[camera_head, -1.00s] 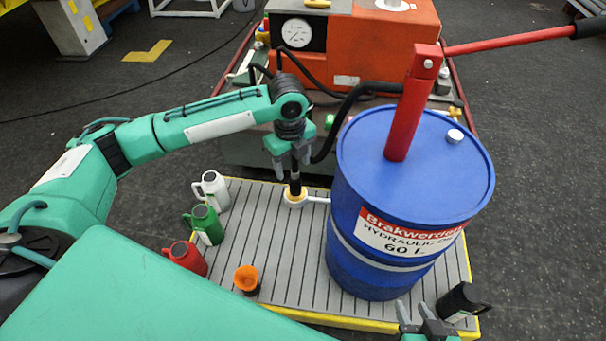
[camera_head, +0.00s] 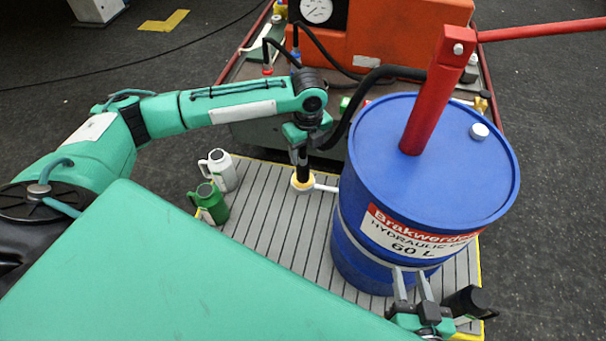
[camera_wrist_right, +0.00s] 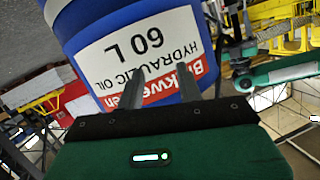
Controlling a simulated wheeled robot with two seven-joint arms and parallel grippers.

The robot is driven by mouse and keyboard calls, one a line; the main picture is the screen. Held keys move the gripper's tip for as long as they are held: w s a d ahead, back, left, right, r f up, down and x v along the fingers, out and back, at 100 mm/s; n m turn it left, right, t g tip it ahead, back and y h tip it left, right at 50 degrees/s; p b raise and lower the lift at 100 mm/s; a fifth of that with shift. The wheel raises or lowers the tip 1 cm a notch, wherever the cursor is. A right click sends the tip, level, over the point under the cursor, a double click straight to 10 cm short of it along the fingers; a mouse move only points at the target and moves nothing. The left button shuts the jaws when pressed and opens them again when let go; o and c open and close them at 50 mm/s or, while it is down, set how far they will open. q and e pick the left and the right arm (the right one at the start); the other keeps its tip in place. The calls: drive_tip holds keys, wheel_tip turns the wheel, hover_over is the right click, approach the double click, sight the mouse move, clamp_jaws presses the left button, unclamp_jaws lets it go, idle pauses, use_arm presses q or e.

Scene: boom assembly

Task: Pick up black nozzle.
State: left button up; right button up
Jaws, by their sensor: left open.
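The black nozzle (camera_head: 302,157) stands upright in a yellow and white ring holder (camera_head: 302,184) beside the blue drum. My left gripper (camera_head: 304,148) points down at its upper part, with its open fingers around or right beside it; the gripper hides the top, and I cannot tell whether they touch. A black hose (camera_head: 350,103) curves down behind this gripper. My right gripper (camera_head: 413,288) is open and empty in front of the drum's lower side. In the right wrist view its fingers (camera_wrist_right: 160,92) are apart, with the drum label beyond.
The blue drum (camera_head: 440,160) with a red pump lever (camera_head: 437,90) fills the right of the slatted platform (camera_head: 265,235). White (camera_head: 222,172) and green (camera_head: 212,204) jugs stand left. A black container (camera_head: 468,302) is near the front right corner. Orange machinery (camera_head: 400,40) stands behind.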

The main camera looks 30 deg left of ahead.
sight(303, 156)
use_arm(q)
drive_tip(key=f+b, duration=0.1)
drive_tip(key=f, duration=0.1)
drive_tip(key=a+f+b, duration=0.1)
drive_tip(key=f, duration=0.2)
drive_tip(key=shift+s, duration=0.15)
drive_tip(key=shift+f, duration=0.15)
clamp_jaws()
use_arm(e)
drive_tip(key=w+d+r+t, duration=0.2)
drive_tip(key=w+r+t, duration=0.2)
drive_tip(key=r, duration=0.4)
drive_tip(key=shift+r+t+y, duration=0.3)
drive_tip(key=shift+r+t, duration=0.1)
drive_tip(key=shift+t, duration=0.4)
